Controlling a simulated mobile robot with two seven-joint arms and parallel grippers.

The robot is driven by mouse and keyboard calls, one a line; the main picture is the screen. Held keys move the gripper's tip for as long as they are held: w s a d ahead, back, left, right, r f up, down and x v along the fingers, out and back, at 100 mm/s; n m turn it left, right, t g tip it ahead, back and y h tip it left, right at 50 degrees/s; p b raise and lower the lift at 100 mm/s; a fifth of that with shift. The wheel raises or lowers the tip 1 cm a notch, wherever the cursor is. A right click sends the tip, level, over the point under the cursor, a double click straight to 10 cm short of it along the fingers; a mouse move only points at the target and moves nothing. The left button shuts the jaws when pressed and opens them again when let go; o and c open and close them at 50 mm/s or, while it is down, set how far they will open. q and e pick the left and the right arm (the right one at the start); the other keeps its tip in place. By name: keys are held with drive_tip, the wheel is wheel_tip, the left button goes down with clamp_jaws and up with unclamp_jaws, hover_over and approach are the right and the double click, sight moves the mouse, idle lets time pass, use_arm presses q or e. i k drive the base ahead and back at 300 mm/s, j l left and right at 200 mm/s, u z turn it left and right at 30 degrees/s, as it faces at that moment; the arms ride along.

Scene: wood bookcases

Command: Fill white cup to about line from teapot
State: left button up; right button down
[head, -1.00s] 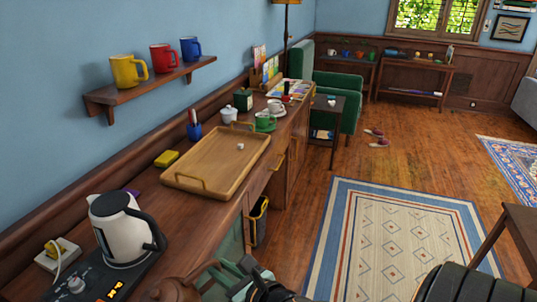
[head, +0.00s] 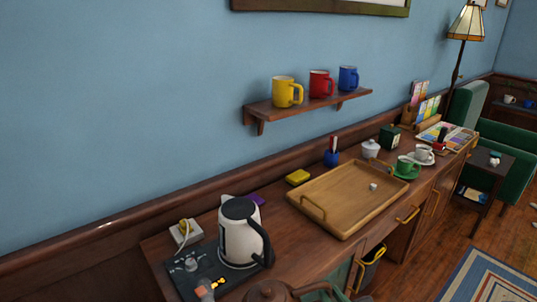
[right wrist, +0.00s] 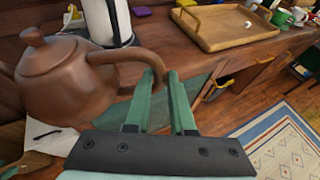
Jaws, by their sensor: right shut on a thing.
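The brown teapot (right wrist: 65,75) fills the left of the right wrist view, lid on and roughly upright. Its lid also shows at the bottom edge of the head view (head: 268,293). My right gripper (right wrist: 162,78) is shut on the teapot's handle (right wrist: 140,55). A white cup (head: 424,152) stands on a white saucer towards the far end of the counter, well away from the teapot. Its inside and any line are too small to make out. My left gripper is not in view.
A white kettle (head: 240,232) stands on the near counter. A wooden tray (head: 322,222) holding a small white cube lies beyond it. A green cup (head: 406,166) on a green saucer is close to the white cup. A wall shelf (head: 310,104) bears yellow, red and blue mugs.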

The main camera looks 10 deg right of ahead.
sight(422, 152)
drive_tip(key=l+u, duration=0.3)
drive_tip(key=l, duration=1.45)
drive_tip(key=i+l+u, duration=0.1)
drive_tip(key=l+u, duration=0.2)
drive_tip(key=l, duration=0.65)
drive_tip(key=l+u, duration=0.25)
drive_tip(key=l, duration=0.7)
drive_tip(key=k+l+u, duration=0.1)
drive_tip(key=l+u, duration=0.2)
drive_tip(key=l, duration=0.7)
